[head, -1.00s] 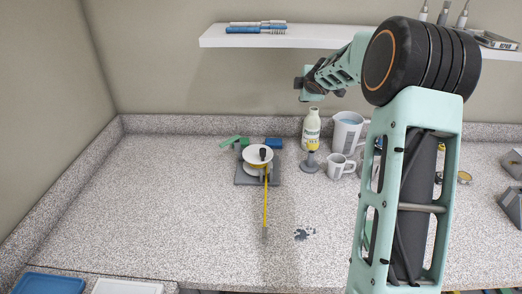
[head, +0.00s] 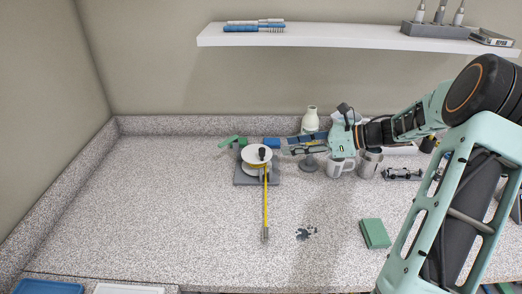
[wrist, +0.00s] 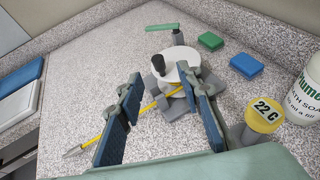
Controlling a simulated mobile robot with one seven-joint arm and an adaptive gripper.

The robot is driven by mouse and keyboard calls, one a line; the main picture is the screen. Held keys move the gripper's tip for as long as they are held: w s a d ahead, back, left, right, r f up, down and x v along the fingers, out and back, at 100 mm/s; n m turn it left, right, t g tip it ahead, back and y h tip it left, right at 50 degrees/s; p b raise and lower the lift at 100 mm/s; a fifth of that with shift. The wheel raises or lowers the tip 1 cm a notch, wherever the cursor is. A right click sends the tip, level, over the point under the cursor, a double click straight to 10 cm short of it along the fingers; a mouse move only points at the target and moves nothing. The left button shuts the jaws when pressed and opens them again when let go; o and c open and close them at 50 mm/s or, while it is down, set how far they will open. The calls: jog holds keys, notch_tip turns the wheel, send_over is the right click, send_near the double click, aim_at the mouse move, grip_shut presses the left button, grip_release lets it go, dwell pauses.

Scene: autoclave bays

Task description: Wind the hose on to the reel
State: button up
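The reel (head: 257,157) stands on a grey base plate (head: 244,180) on the counter, with a white top disc and a black upright crank knob (head: 262,153). In the wrist view the reel (wrist: 178,58) and its dark knob (wrist: 158,64) show just beyond the fingertips. The yellow hose (head: 266,205) runs from the reel straight toward the counter's front and ends in a metal tip (head: 265,235). My gripper (head: 287,147) is open and empty, just right of the reel; its blue-padded fingers (wrist: 160,85) stand apart in the wrist view.
A yellow-capped timer (wrist: 264,114) marked 22 C and a white bottle (head: 310,120) stand right of the reel. Mugs (head: 340,165) stand farther right. Green and blue blocks (wrist: 246,65) lie behind. A green box (head: 375,233) lies front right. The counter's left side is clear.

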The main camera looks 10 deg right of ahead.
aim_at(262, 149)
jog(key=x, duration=0.3)
jog(key=p+x, duration=0.1)
jog(key=x, duration=0.3)
jog(key=p+x, duration=0.1)
jog(key=x, duration=0.2)
jog(key=shift+a+f, duration=0.2)
jog(key=shift+a, duration=0.25)
grip_shut()
